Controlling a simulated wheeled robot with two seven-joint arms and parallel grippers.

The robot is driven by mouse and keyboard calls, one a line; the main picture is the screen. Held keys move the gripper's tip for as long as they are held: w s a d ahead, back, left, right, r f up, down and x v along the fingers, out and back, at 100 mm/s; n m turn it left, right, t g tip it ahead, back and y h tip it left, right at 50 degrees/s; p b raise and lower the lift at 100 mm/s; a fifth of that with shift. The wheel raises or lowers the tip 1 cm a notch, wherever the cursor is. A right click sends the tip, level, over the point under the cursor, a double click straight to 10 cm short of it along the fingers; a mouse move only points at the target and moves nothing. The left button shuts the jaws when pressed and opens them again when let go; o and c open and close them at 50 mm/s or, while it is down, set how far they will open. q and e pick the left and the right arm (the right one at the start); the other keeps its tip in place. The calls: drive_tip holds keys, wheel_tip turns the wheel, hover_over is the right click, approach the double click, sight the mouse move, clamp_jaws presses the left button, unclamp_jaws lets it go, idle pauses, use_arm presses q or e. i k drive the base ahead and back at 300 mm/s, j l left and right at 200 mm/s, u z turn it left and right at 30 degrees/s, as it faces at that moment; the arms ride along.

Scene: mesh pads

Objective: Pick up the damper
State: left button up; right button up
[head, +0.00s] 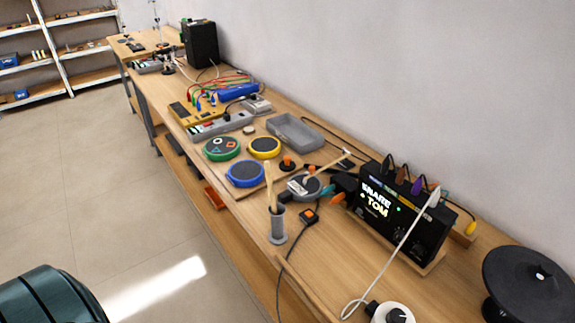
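No single item can be told for sure as the damper. Candidates on the wooden bench (262,262) are small. A pale round disc (249,130) lies behind the blue and yellow pads. An orange-topped knob (287,164) stands at the board's right. A small dark block with an orange square (309,216) lies on the bench by a cable. A blue-rimmed pad (246,174), a yellow-rimmed pad (264,147) and a green-rimmed pad (222,148) lie close together. A grey round pad (299,187) has a pale stick over it. Neither of my grippers shows.
A grey cup (278,228) holds upright sticks near the front edge. A black box with lit words (389,213) stands against the wall side. A grey tray (295,131) lies behind the pads. A black cymbal-like disc (533,281) stands at the right. Cables cross the bench.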

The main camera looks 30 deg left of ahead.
sight(286, 165)
drive_tip(key=j+z, duration=0.3)
drive_tip(key=j, duration=0.85)
drive_tip(key=j+z, duration=0.3)
drive_tip(key=j, duration=0.85)
